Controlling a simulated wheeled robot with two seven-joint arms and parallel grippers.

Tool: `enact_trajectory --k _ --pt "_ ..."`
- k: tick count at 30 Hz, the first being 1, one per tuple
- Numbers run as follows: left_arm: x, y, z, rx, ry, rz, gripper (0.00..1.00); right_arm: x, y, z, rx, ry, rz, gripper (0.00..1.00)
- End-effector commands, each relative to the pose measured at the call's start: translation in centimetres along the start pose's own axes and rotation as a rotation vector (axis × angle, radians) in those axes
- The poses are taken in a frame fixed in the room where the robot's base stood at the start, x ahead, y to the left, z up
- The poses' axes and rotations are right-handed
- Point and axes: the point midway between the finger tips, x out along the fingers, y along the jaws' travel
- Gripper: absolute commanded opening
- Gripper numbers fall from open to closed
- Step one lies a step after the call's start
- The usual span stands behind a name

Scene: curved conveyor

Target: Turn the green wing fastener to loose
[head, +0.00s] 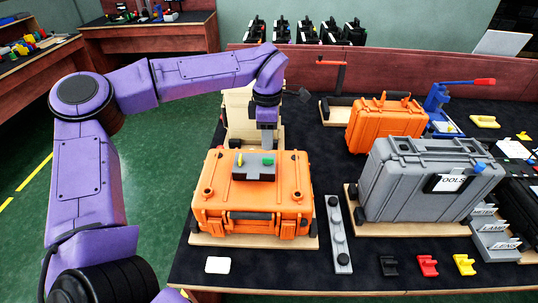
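An orange case (255,205) lies flat on a wooden board on the dark table. A small grey block (254,174) sits on its lid. The block carries a green fastener (268,160) on the right and a yellow one (240,161) on the left. My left gripper (267,147) points down right above the green fastener, its tips at or just over it. I cannot tell if they touch it or whether the fingers are open or shut. The way the green wing points is too small to tell. My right gripper is out of view.
A grey case marked TOOLS (425,188) stands to the right, with a second orange case (384,124) behind it. A grey strip with knobs (338,235) lies between the cases. Black, red and yellow small parts (428,266) lie near the front edge.

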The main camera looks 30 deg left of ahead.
Motion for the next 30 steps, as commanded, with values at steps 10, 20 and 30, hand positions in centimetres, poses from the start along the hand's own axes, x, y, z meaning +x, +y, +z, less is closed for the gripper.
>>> enact_trajectory --k 10,20,30 --pt "6.3 0.0 0.0 -0.001 0.001 -0.001 0.34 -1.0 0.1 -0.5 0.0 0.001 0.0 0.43" --pt "6.9 0.0 0.0 -0.001 0.0 0.001 0.31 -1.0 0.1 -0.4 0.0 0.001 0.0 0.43" --pt "6.9 0.0 -0.1 -0.005 0.001 0.001 0.0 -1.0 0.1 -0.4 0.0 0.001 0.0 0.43"
